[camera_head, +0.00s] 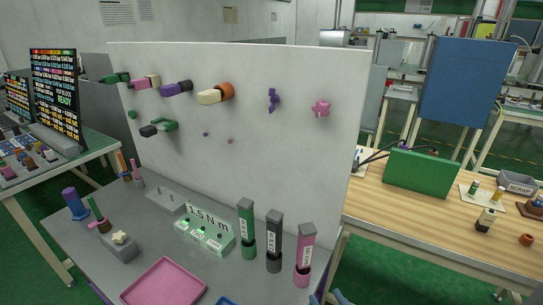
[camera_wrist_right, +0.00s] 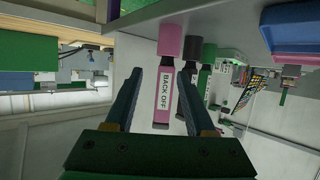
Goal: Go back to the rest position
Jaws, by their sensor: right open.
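My right gripper shows its two teal fingers (camera_wrist_right: 163,80) in the right wrist view, apart and with nothing gripped. In the head view only a small bluish part of it shows at the bottom edge (camera_head: 340,297), right of the columns. A pink column (camera_head: 305,250) labelled "BACK OFF" stands upright on the grey bench. In the wrist view, which is upside down, this column (camera_wrist_right: 164,95) appears beyond and between the fingers; I cannot tell the exact gap. A dark column (camera_head: 274,242) and a green column (camera_head: 246,228) stand to its left. My left gripper is not in view.
A pale upright panel (camera_head: 270,160) with several pegs and knobs rises behind the bench. A green labelled block (camera_head: 203,240), a pink tray (camera_head: 165,285) and a blue tray (camera_head: 225,300) sit on the bench. A wooden table (camera_head: 410,215) stands at right.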

